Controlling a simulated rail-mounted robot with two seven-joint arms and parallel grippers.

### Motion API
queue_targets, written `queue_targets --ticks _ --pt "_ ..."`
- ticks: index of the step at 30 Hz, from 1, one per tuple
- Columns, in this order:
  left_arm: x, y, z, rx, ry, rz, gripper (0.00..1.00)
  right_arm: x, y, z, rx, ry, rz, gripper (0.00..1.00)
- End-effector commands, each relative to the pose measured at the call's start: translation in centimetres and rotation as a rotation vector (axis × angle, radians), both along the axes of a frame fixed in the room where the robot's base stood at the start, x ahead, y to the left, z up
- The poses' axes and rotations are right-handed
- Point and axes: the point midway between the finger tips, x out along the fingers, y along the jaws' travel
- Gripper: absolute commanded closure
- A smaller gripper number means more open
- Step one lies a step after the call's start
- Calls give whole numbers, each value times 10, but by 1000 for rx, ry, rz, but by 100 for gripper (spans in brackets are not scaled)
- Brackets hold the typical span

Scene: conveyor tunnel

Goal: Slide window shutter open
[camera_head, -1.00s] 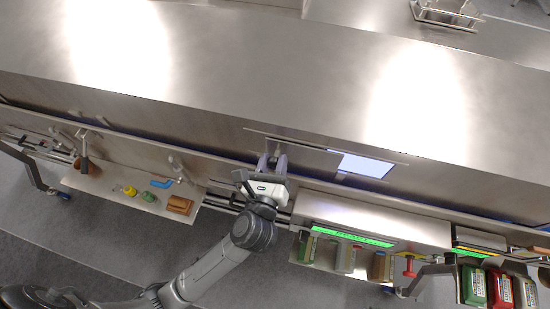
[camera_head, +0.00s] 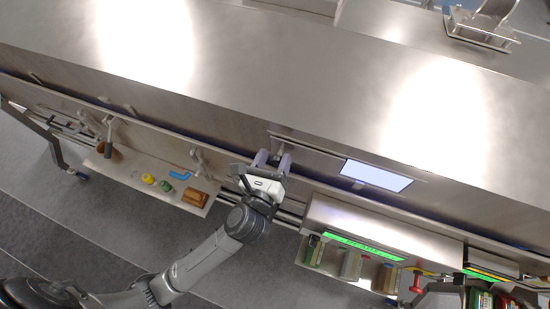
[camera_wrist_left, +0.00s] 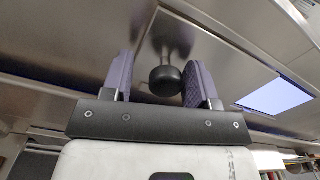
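The window shutter (camera_wrist_left: 150,50) is a flat metal panel in the wall, with a black knob (camera_wrist_left: 165,80) on a short stem. A bright window opening (camera_head: 376,175) shows to the right of the shutter; it also shows in the left wrist view (camera_wrist_left: 274,97). My left gripper (camera_head: 272,159) is at the shutter. In the left wrist view its purple fingers stand apart on either side of the knob, which is close to the right finger; a gap shows at the left finger. Whether the right finger touches it I cannot tell. My right gripper is not in view.
A shelf (camera_head: 130,165) with small coloured items and a brown block (camera_head: 195,198) lies left of my left arm. A metal unit with a green display (camera_head: 362,247) and several coloured boxes stands at the right. A long metal housing (camera_head: 280,70) spans above.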

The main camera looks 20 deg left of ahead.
Motion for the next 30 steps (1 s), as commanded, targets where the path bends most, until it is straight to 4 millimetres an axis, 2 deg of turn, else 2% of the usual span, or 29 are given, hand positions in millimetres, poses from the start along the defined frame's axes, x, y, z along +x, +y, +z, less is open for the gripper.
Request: queue_targets --ticks 8,13,29,30 --pt "-1 -1 0 -1 0 -3 42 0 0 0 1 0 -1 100" --pt "-12 -3 -2 -1 1 -4 42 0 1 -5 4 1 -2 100" --pt "-113 -10 -4 -3 2 -3 42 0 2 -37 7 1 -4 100" --pt "-117 -10 1 0 5 -1 42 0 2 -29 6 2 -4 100"
